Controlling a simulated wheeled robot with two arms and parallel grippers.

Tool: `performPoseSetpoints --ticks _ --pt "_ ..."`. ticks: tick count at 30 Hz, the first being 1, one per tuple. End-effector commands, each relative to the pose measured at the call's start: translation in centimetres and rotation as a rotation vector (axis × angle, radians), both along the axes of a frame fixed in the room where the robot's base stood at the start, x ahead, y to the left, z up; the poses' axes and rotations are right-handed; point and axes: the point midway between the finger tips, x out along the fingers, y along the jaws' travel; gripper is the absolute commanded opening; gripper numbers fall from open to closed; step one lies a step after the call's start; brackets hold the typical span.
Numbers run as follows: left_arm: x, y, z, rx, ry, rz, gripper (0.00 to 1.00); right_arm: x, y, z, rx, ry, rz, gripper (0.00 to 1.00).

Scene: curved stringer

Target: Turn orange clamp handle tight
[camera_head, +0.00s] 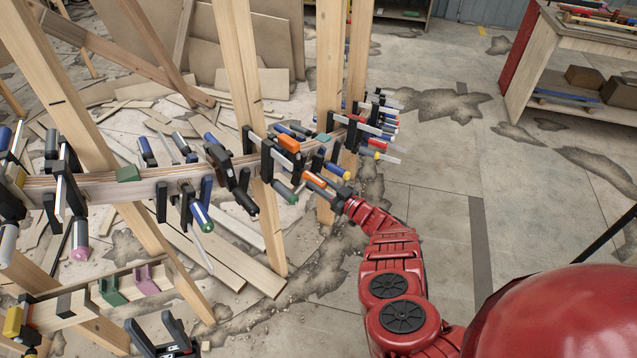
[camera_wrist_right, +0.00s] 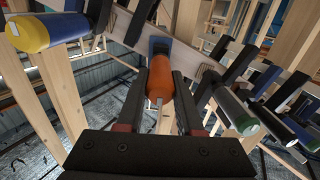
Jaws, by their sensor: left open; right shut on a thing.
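The orange clamp handle (camera_head: 314,181) sticks out from the near side of the curved wooden stringer (camera_head: 150,178). My right gripper (camera_head: 333,187) reaches it from the lower right. In the right wrist view the orange handle (camera_wrist_right: 160,84) lies between the two black fingers, which are shut on it, with a thin metal rod below it and a blue part beyond. The clamp's far jaw is hidden. My left gripper (camera_head: 153,330) is open and empty at the bottom left, below the stringer and apart from it.
Several other clamps line the stringer, including a blue-handled one (camera_head: 201,216) and a second orange part (camera_head: 288,143). A yellow-and-blue handle (camera_wrist_right: 45,31) is close at left in the wrist view. Wooden posts (camera_head: 250,110) stand around. Floor to the right (camera_head: 440,150) is free; a workbench (camera_head: 560,60) stands beyond.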

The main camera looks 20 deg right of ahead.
Motion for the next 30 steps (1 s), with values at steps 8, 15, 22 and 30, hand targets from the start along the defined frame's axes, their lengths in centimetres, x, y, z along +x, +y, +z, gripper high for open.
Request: performPoseSetpoints --ticks 8,15,22,30 --pt "0.0 0.0 0.0 0.0 0.0 0.0 0.5 -0.08 -0.08 -0.2 0.033 0.022 -0.001 0.0" --pt "0.0 0.0 -0.01 0.0 0.0 0.0 0.5 -0.08 -0.06 -0.21 0.033 0.023 -0.001 0.0" --pt "0.0 0.0 -0.01 0.0 0.0 0.0 0.5 -0.07 -0.04 -0.17 0.033 0.021 0.0 0.59" --pt "0.0 0.0 0.0 0.0 0.0 0.0 0.5 -0.03 -0.02 -0.08 0.033 0.019 0.0 0.66"
